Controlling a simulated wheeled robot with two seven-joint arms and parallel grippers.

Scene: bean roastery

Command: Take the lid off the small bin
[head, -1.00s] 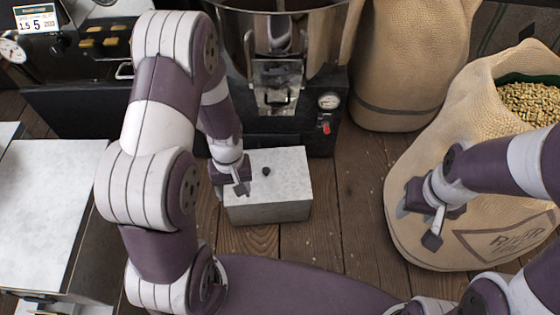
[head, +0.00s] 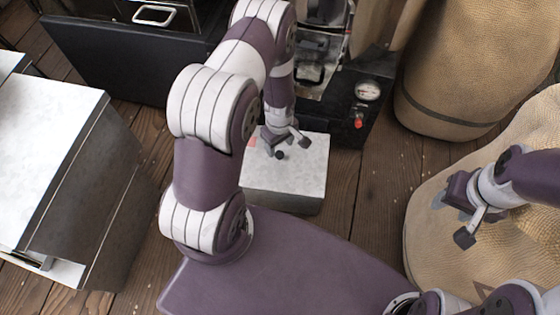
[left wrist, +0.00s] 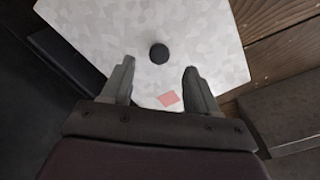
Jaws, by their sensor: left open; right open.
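The small bin (head: 284,204) is a grey metal box on the wooden floor, in the middle of the head view. Its flat, mottled light-grey lid (head: 305,170) lies on top, with a small round black knob (head: 280,155). A red patch shows on the lid (left wrist: 168,98) in the left wrist view. My left gripper (head: 287,143) is open above the lid, close to the knob. In the left wrist view the knob (left wrist: 159,53) is ahead of the two fingertips, roughly between their lines, not gripped. My right gripper (head: 468,222) is open and empty in front of the sack at right.
A dark machine with a gauge (head: 368,90) stands right behind the bin. A large burlap sack (head: 425,240) is at the right, another sack (head: 450,90) behind. A white-topped cabinet (head: 45,150) stands at the left. Some floor right of the bin is clear.

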